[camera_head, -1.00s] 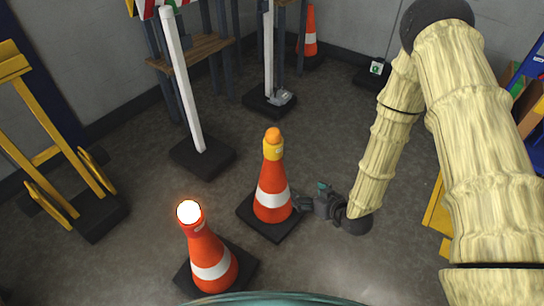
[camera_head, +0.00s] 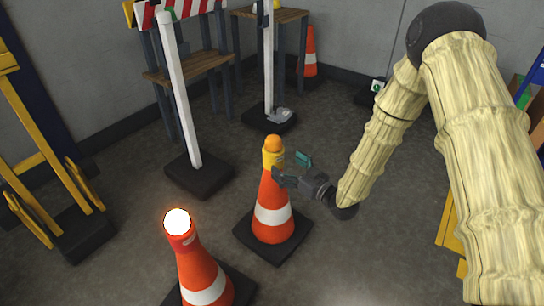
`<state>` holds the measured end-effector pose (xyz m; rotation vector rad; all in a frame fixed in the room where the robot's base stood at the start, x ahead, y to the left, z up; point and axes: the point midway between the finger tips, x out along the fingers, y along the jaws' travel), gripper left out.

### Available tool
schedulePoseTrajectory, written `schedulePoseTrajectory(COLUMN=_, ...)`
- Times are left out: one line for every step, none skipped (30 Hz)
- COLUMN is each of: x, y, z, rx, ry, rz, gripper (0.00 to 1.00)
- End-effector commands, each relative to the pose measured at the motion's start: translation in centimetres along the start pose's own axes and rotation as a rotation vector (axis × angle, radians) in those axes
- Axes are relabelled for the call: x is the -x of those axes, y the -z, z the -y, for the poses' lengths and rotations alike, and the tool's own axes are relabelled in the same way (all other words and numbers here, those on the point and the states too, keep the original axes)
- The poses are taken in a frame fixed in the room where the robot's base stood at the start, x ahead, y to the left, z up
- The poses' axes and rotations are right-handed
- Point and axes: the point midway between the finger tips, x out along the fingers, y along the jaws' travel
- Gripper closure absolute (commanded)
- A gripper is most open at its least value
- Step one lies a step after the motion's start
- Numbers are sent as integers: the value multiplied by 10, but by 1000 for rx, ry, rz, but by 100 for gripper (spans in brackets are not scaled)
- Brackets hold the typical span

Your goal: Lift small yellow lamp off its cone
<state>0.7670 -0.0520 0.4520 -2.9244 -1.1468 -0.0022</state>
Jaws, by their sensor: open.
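The small yellow lamp (camera_head: 273,152) has an orange top and a yellow body. It sits upright on the tip of an orange cone (camera_head: 272,212) with a white band and a dark square base, in the middle of the head view. My gripper (camera_head: 289,168) is just right of the lamp and the cone's upper part, with its fingers apart and pointing left. One finger reaches close to the cone just below the lamp; I cannot tell whether it touches. The other finger is right of the lamp. Nothing is held.
A second cone (camera_head: 202,275) with a glowing lamp (camera_head: 177,222) stands at front left. A white post (camera_head: 182,100) on a dark base is behind left. A yellow stand (camera_head: 50,150) is at far left, a wooden table (camera_head: 275,15) at the back. Open floor lies behind the middle cone.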

Motion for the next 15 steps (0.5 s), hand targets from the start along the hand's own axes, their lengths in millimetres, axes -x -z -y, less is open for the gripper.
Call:
schedulePoseTrajectory(x=-8, y=-2, z=0, rx=2, ry=1, rz=-1, gripper=10)
schedulePoseTrajectory(x=-11, y=-2, z=0, rx=2, ry=1, rz=-1, gripper=10)
schedulePoseTrajectory(x=-15, y=-2, z=-1, rx=2, ry=0, rz=-1, gripper=10)
schedulePoseTrajectory(x=-17, y=-2, z=-1, rx=1, ry=-1, rz=0, gripper=10)
schedulePoseTrajectory(x=-19, y=-2, z=-1, rx=1, ry=-1, rz=1, gripper=10)
schedulePoseTrajectory(x=-20, y=-1, z=-1, rx=1, ry=-2, rz=1, gripper=10)
schedulePoseTrajectory(x=-22, y=-1, z=-1, rx=0, ry=-1, rz=1, gripper=10)
schedulePoseTrajectory(x=-23, y=-1, z=-1, rx=0, ry=-1, rz=1, gripper=10)
schedulePoseTrajectory(x=-24, y=-1, z=-1, rx=1, ry=-1, rz=1, gripper=10)
schedulePoseTrajectory(x=-26, y=-1, z=-1, rx=1, ry=-1, rz=1, gripper=10)
schedulePoseTrajectory(x=-29, y=-1, z=-1, rx=1, ry=0, rz=0, gripper=10)
schedulePoseTrajectory(x=-32, y=-1, z=-1, rx=1, ry=0, rz=-1, gripper=10)
schedulePoseTrajectory(x=-36, y=0, z=-2, rx=1, ry=1, rz=-1, gripper=10)
schedulePoseTrajectory(x=-39, y=0, z=-2, rx=2, ry=1, rz=-1, gripper=10)
schedulePoseTrajectory(x=-44, y=0, z=-2, rx=2, ry=1, rz=-1, gripper=10)
